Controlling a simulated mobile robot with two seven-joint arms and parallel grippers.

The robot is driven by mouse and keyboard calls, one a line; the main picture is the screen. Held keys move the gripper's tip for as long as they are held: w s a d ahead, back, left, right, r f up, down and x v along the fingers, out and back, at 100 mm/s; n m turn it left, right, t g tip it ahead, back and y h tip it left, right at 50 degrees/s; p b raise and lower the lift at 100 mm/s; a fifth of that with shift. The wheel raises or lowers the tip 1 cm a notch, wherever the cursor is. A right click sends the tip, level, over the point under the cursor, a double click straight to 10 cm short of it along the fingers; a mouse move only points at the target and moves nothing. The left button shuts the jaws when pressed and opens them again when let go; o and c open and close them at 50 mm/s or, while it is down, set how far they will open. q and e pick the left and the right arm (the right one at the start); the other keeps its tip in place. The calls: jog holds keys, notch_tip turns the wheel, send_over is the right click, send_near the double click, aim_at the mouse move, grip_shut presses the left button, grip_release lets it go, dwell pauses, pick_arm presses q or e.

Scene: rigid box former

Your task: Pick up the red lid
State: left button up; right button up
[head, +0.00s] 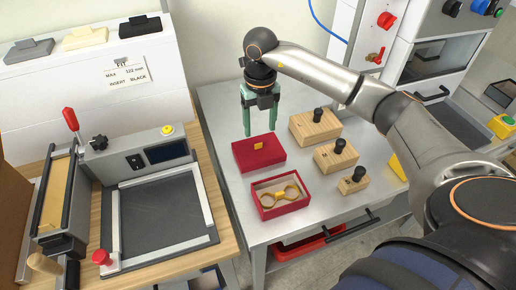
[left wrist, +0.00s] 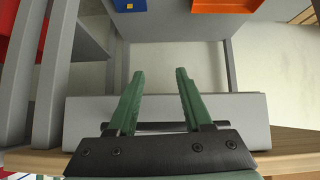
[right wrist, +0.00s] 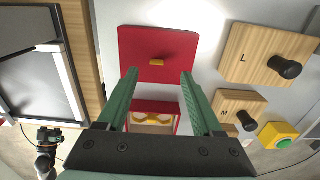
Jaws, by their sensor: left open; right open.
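The red lid (head: 258,152) lies flat on the grey metal table, with a small yellow tab (head: 258,146) on its top. Just in front of it stands an open red box (head: 281,208) with a gold, ring-ended item inside. My right gripper (head: 260,133) is open and empty, pointing down above the lid. In the right wrist view the lid (right wrist: 157,55) and its tab show beyond the open fingers (right wrist: 158,75). My left gripper (left wrist: 158,75) is open and empty in the left wrist view, away from the lid; it does not show in the head view.
Wooden blocks with black knobs, one of them large (head: 314,127), stand right of the lid. A bench with a framed grey plate (head: 165,215) and red-handled lever (head: 71,119) is at left. A table drawer handle (head: 352,230) sticks out in front.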

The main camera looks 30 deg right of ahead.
aim_at(258, 140)
jog(key=shift+s+a+f+p, duration=0.15)
jog(key=shift+f+p, duration=0.1)
jog(key=shift+f, duration=1.15)
jog(key=shift+w+a+f+p, duration=0.1)
jog(key=shift+f+p, duration=0.15)
jog(key=shift+f, duration=1.1)
grip_shut()
